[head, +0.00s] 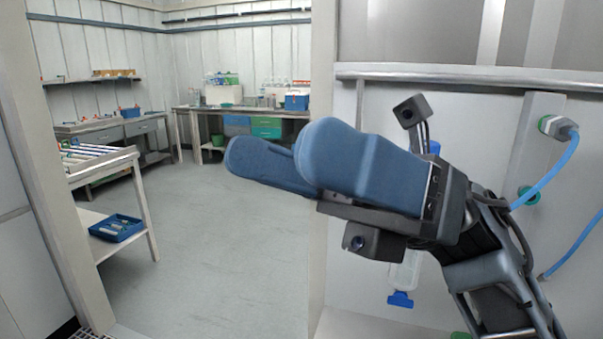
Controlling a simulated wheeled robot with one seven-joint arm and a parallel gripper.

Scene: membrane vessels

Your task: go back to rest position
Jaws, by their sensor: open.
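My gripper (272,170) is raised in the middle of the head view, at the end of my arm, which comes in from the lower right. Its two thick blue fingers point left and slightly toward the back of the room. It is open, and I see nothing held between the fingers. The fingers partly overlap from this angle, so the gap between them is mostly hidden. No other object of the task shows.
Right behind my arm is a white panel (440,100) with blue hoses (548,180) and a clear vessel with a blue cap (400,299). A doorway post (323,60) stands behind the gripper. At left is a table (100,165) above a blue tray (116,229). The floor (215,250) is clear.

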